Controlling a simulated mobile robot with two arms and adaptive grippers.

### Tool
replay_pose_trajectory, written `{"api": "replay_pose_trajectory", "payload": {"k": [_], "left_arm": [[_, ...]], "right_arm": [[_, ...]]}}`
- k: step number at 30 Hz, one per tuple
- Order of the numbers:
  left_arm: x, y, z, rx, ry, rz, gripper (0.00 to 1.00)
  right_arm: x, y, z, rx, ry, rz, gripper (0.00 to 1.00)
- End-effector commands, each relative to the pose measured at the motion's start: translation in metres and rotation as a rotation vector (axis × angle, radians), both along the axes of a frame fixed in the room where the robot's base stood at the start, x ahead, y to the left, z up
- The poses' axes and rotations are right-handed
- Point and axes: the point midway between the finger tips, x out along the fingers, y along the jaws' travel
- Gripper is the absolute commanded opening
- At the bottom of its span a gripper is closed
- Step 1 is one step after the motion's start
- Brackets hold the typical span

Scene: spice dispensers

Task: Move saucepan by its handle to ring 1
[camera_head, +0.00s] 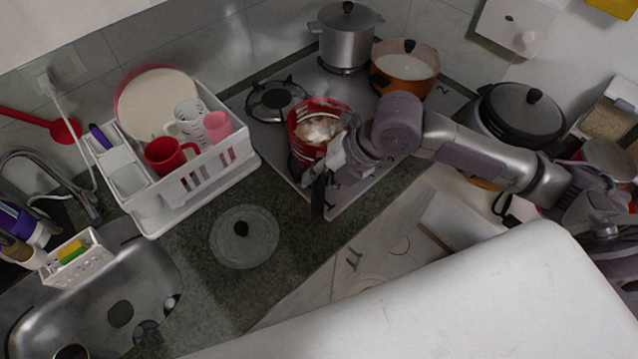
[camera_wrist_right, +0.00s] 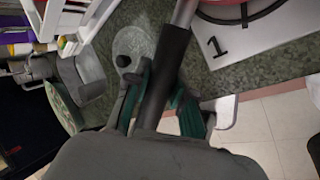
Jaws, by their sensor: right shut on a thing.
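The red saucepan (camera_head: 308,115), with pale food inside, is at the front-left burner of the cooktop, by the printed 1 that marks ring 1; this label (camera_wrist_right: 217,47) shows in the right wrist view. The ring itself is mostly hidden under the pan, and I cannot tell whether the pan rests or hovers slightly. My right gripper (camera_wrist_right: 163,95) is shut around the black handle (camera_wrist_right: 156,98), whose metal neck runs up to the pan. In the head view the handle (camera_head: 318,195) points toward the counter's front edge. My left gripper is not in view.
An orange pot (camera_head: 405,68) and a steel pot (camera_head: 346,45) stand on the rear and right burners. The back-left burner (camera_head: 277,99) is empty. A glass lid (camera_head: 244,237) lies on the counter, left of the handle. A white dish rack (camera_head: 205,172) stands farther left.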

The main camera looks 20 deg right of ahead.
Motion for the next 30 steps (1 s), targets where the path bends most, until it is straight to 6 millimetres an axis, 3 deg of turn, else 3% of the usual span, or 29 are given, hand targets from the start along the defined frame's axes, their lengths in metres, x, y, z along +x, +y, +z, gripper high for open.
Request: {"api": "replay_pose_trajectory", "payload": {"k": [7,17,18,21,22,30], "left_arm": [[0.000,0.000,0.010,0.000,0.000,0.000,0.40],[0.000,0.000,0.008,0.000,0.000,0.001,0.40],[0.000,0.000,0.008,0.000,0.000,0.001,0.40],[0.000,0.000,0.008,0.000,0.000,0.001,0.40],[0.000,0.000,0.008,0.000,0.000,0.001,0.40],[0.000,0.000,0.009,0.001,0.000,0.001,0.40]], "right_arm": [[0.000,0.001,-0.025,0.003,-0.005,0.001,0.00],[0.000,0.000,-0.028,0.002,-0.007,0.003,0.00],[-0.001,0.000,-0.030,0.001,0.001,0.002,0.29],[-0.001,0.000,-0.029,0.001,0.001,0.001,0.46],[-0.001,0.000,-0.029,0.001,0.001,0.001,0.49],[-0.001,0.000,-0.029,0.001,0.001,0.001,0.49]]}}
